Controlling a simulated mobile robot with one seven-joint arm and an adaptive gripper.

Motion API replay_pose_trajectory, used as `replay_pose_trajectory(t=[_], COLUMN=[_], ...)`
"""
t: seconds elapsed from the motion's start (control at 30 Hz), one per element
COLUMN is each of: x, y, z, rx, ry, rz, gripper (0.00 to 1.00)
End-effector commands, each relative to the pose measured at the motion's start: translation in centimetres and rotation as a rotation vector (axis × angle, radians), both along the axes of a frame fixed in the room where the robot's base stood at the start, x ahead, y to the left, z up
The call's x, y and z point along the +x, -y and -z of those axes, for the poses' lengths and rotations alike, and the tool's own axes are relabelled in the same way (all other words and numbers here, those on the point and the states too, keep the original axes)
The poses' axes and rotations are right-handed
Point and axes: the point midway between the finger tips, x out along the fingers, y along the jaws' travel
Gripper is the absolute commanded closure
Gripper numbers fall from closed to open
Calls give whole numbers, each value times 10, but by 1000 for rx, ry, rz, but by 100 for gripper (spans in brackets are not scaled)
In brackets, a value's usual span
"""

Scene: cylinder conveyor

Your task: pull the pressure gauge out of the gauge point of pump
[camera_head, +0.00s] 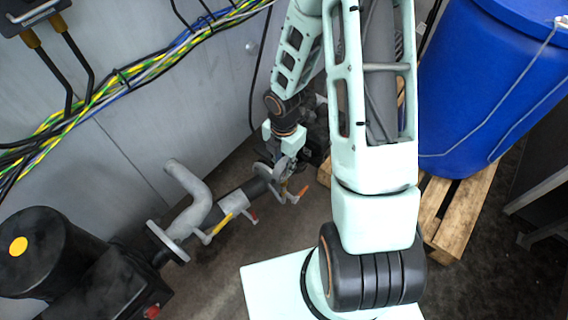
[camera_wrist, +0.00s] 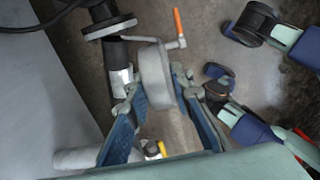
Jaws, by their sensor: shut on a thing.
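The pressure gauge (camera_wrist: 154,68) is a short, pale grey drum seen from its side in the wrist view. My gripper (camera_wrist: 154,88) is shut on it, with one blue-padded finger on each side. In the head view my gripper (camera_head: 282,168) is low beside the pipework, small and partly hidden by my arm. The pump's grey pipe (camera_head: 202,212) runs from a flange toward my gripper. The dark pipe (camera_wrist: 117,55) passes just left of the gauge in the wrist view. The gauge point is hidden, so I cannot tell whether the gauge is still seated.
Levers with an orange handle (camera_wrist: 179,22) and a yellow handle (camera_head: 223,223) stick out near the gripper. A black motor (camera_head: 40,250) is at the left. A blue barrel (camera_head: 490,90) on a wooden pallet (camera_head: 455,215) stands right. Cables (camera_head: 125,85) run along the grey wall.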

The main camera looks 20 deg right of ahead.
Motion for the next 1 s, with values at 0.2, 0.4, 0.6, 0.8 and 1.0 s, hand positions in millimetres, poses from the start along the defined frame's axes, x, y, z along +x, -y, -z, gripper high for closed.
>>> replay_pose_trajectory(t=[0.2, 0.4, 0.6, 0.8, 1.0], x=[0, 0, 0, 0, 0], y=[0, 0, 0, 0, 0], z=[-10, -12, -18, -23, -27], rx=[0, 0, 0, 0, 0], ry=[0, 0, 0, 0, 0], rz=[-1, -1, 0, 1, 0], gripper=[100, 100, 100, 100, 100])
